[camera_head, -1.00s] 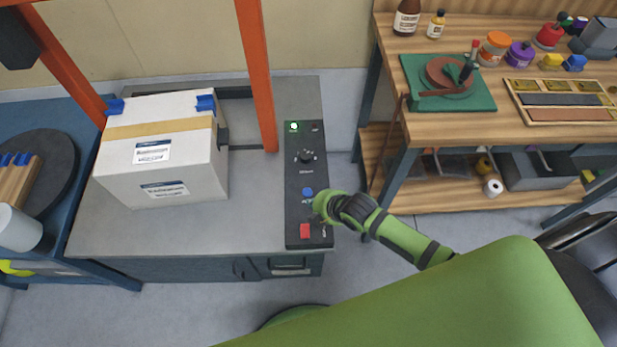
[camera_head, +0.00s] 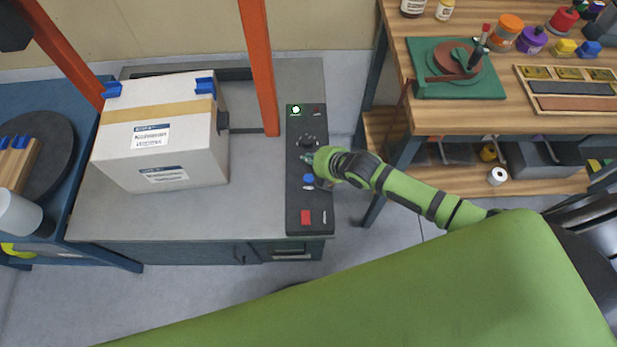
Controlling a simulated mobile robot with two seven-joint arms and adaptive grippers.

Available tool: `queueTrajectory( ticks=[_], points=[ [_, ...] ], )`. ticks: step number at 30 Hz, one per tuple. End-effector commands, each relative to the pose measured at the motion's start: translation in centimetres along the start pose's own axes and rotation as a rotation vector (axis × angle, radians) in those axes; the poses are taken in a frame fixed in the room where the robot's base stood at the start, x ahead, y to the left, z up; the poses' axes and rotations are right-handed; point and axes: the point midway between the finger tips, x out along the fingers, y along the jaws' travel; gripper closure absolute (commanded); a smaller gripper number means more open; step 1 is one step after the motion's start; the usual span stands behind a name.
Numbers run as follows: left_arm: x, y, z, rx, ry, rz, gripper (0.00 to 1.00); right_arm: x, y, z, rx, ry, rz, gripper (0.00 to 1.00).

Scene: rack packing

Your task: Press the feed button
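The black control panel (camera_head: 294,198) runs along the right edge of the grey machine top. It has a lit green light (camera_head: 294,109), a black knob (camera_head: 308,141), a blue button (camera_head: 308,179) and a red button (camera_head: 306,217). The labels are too small to read, so I cannot tell which is the feed button. My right gripper (camera_head: 309,159) is over the panel between the knob and the blue button, its fingers small and dark. I cannot tell whether it touches anything or is open. My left gripper is not in view.
A white taped box (camera_head: 155,130) stands on the grey top left of the panel. An orange post (camera_head: 259,70) rises just beyond the panel's left side. A wooden workbench (camera_head: 450,118) with tools and jars stands at the right. A blue table (camera_head: 70,125) is at the far left.

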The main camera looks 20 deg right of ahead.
Motion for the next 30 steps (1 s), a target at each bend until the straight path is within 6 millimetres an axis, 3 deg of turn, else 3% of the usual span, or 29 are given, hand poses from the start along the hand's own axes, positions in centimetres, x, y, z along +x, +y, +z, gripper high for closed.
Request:
queueTrajectory(
  ticks=[9,15,30],
  points=[
    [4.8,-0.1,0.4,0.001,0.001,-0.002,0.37,3.4,-3.5,0.0,0.002,0.0,0.0,1.0],
    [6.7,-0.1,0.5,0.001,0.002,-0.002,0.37,5.0,-5.2,0.0,0.001,-0.001,0.0,1.0],
    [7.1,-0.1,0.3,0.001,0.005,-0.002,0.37,5.5,-5.6,0.0,0.001,0.0,-0.001,1.0]
  ],
)
